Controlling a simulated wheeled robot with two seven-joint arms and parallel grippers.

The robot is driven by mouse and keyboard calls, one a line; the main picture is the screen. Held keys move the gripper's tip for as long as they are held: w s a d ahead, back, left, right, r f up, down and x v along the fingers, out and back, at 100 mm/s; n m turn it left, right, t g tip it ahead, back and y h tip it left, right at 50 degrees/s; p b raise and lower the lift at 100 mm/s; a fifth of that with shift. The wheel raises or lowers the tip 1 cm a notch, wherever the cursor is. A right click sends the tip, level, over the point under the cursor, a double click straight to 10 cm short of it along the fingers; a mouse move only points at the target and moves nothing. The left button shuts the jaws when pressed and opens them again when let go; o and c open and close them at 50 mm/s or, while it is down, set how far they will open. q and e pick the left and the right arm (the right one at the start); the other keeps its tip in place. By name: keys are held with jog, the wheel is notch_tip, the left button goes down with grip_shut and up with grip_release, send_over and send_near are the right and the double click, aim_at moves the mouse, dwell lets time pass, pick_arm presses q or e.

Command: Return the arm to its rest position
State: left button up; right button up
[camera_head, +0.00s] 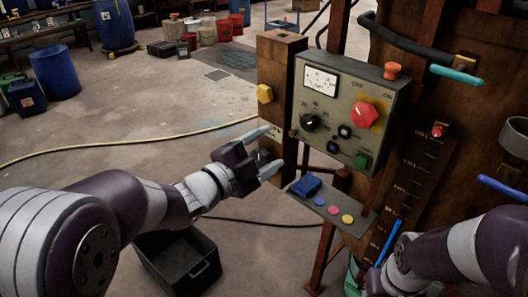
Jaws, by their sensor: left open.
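My left arm reaches in from the left. Its gripper (266,152) is open, with two pale fingers spread apart and nothing between them. The fingers point right, toward the wooden post and the left side of the grey control panel (340,112), and look apart from both. My right forearm (450,258) shows at the lower right, below the panel; its gripper cannot be made out.
The panel carries a gauge (320,80), black knob (308,122), red knob (364,115) and green button (362,160). A small shelf (330,205) below holds a blue block and coloured discs. A black crate (177,264) stands under my left forearm. Open floor lies left.

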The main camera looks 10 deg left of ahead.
pick_arm(q)
jog(key=shift+s+a, duration=0.15)
jog(key=shift+s, duration=0.05)
jog(key=s+a+f+n+g+y+p, duration=0.3)
jog(key=s+a+f+n+g+y, duration=0.15)
jog(key=a+f+n+y, duration=0.65)
jog(key=s+r+n+g+p, duration=0.1)
jog(key=s+n+g+p, duration=0.6)
jog(key=s, duration=0.6)
jog(key=shift+s+d+r+n+g+p, duration=0.2)
jog(key=shift+s+r+n+g+p, duration=0.3)
jog(key=shift+g, duration=0.35)
